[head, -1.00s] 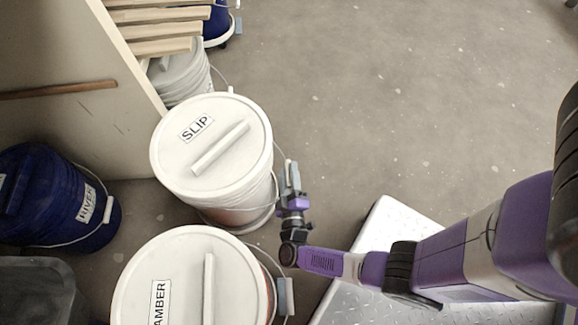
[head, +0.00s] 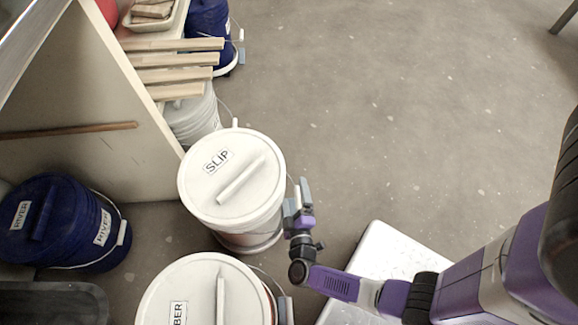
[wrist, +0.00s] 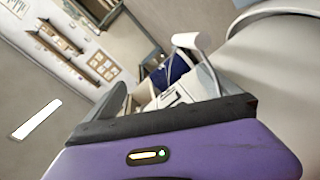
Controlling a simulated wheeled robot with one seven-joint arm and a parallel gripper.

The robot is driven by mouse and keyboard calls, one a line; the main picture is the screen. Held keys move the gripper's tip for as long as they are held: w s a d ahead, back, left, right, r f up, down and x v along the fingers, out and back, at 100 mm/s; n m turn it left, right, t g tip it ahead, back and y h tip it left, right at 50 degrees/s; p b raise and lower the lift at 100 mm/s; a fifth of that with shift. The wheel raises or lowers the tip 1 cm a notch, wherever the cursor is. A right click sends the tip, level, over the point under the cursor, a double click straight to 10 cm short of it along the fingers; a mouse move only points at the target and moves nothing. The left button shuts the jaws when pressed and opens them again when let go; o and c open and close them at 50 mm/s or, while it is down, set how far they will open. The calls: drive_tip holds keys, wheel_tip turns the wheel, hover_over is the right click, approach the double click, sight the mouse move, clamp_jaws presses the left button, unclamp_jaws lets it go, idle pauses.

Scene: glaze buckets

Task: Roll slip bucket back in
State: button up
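The slip bucket (head: 232,178) is white with a white lid and a SLIP label. It stands upright on the floor, just outside the end of the shelf unit. My gripper (head: 301,195) is at its right side, close to the bucket's wire handle. In the wrist view, the bucket's pale side and rim (wrist: 285,65) fill the upper right. A white lug (wrist: 190,41) with wire shows beyond my gripper (wrist: 183,100). The fingers look spread apart, with a pale piece between them that may be the handle grip. Contact with it is unclear.
The white AMBER bucket (head: 205,300) stands close in front. Another white bucket (head: 193,118) sits under wooden slats (head: 180,60), with a blue one (head: 208,20) beyond. Floor to the right is clear.

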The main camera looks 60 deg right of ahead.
wheel_tip(320, 180, up, 14)
drive_tip(key=w+m+h+p, duration=0.1)
drive_tip(key=w+h+p, duration=0.1)
drive_tip(key=shift+f+t, duration=0.25)
drive_tip(key=shift+t, duration=0.05)
drive_tip(key=shift+a, duration=0.15)
drive_tip(key=s+f+y, duration=0.1)
drive_tip(key=s+f, duration=0.1)
drive_tip(key=f, duration=0.3)
drive_tip(key=s+f+n+g+y, duration=0.1)
drive_tip(key=s+f, duration=0.2)
drive_tip(key=f, duration=0.3)
drive_tip(key=shift+s+f, duration=0.15)
drive_tip(key=shift+s, duration=0.15)
drive_tip(key=shift+f+p+v, duration=0.2)
drive_tip(key=shift+p+v, duration=0.1)
drive_tip(key=shift+v, duration=0.65)
drive_tip(key=shift+c, duration=0.2)
drive_tip(key=shift+s+a+f, duration=0.1)
drive_tip(key=shift+s+a, duration=0.75)
drive_tip(key=shift+a, duration=0.15)
drive_tip(key=c, duration=0.6)
drive_tip(key=shift+s+a+f, duration=0.15)
drive_tip(key=shift+s+a, duration=1.2)
drive_tip(key=shift+a, duration=0.25)
